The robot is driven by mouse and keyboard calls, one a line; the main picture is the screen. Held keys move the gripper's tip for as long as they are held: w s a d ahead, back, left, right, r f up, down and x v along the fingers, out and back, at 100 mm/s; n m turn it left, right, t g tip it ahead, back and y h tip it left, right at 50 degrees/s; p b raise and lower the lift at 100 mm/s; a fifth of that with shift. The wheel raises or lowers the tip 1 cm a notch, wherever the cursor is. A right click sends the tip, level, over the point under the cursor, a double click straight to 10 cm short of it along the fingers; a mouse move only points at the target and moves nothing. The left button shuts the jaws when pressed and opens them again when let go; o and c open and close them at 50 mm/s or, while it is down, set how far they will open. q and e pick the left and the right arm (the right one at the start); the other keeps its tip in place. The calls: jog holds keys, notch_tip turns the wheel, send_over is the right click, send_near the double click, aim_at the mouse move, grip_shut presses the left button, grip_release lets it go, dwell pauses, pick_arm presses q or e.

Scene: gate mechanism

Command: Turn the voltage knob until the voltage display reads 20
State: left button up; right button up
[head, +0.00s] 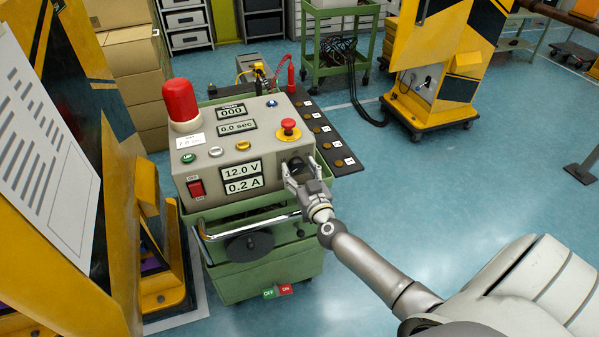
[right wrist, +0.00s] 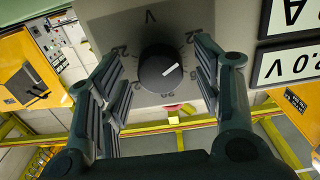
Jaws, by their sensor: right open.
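The black round voltage knob (right wrist: 160,74) with a white pointer line sits on the grey panel under a "V" mark in the right wrist view, which shows the panel upside down. My right gripper (right wrist: 160,62) is open, with its fingers on either side of the knob; contact cannot be told. In the head view, my right gripper (head: 300,172) is at the right of the panel front and largely covers the knob. The voltage display (head: 241,170) reads 12.0 V; part of it also shows in the right wrist view (right wrist: 292,66). My left gripper is not in view.
The control box (head: 250,145) stands on a green cart (head: 265,275) with a front handle (head: 250,228). A red emergency button (head: 289,126), a red beacon (head: 180,100) and a red switch (head: 197,187) are on the box. Open floor lies to the right.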

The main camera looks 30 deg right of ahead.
jog(key=c, duration=1)
